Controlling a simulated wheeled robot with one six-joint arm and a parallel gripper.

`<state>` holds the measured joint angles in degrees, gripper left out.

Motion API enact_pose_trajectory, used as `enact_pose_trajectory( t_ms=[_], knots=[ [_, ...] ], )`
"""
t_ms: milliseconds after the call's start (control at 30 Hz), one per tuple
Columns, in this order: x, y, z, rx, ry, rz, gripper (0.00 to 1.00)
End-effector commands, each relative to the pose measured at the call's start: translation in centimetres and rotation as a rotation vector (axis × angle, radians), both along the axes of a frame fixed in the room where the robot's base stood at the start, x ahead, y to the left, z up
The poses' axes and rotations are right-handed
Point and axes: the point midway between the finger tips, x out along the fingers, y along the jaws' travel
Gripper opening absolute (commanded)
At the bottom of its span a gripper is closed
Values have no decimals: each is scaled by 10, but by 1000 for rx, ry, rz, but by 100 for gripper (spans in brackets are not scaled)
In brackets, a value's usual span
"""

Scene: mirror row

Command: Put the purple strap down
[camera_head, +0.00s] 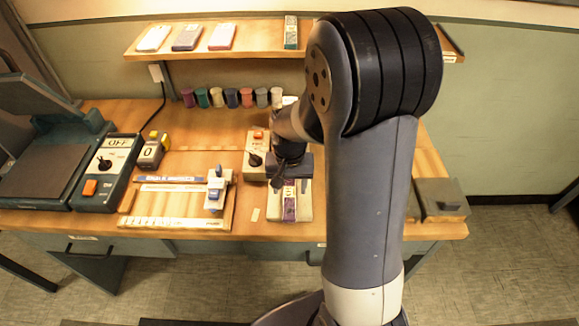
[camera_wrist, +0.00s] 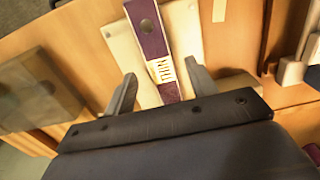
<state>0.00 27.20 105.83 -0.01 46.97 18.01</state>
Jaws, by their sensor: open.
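The purple strap (camera_wrist: 150,35) has a hole near one end and a pale lettered label. It lies lengthwise on a cream pad (camera_wrist: 184,28) on the workbench. In the head view the strap (camera_head: 290,207) shows below my gripper, near the bench's front edge. My gripper (camera_wrist: 160,84) is open, its two fingers apart on either side of the strap's labelled end. I cannot tell whether they touch the pad. In the head view my wrist hides the strap's far end.
A control box (camera_head: 256,155) with a knob stands just left of my gripper. A wooden board with a white slider (camera_head: 217,188) lies further left. Several coloured cylinders (camera_head: 231,97) line the back under a shelf (camera_head: 262,38). A grey box (camera_head: 441,198) stands at the right.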

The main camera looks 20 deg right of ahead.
Motion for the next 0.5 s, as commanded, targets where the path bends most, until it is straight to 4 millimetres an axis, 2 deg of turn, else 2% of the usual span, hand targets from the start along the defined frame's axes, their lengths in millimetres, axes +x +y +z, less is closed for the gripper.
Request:
enact_pose_trajectory(
  t_ms=[100, 300, 500],
  knots=[
    [1, 0, 27, 0, -7, 0, 54],
    [1, 0, 69, -1, -5, 0, 54],
    [1, 0, 92, 0, -3, 0, 54]
  ],
)
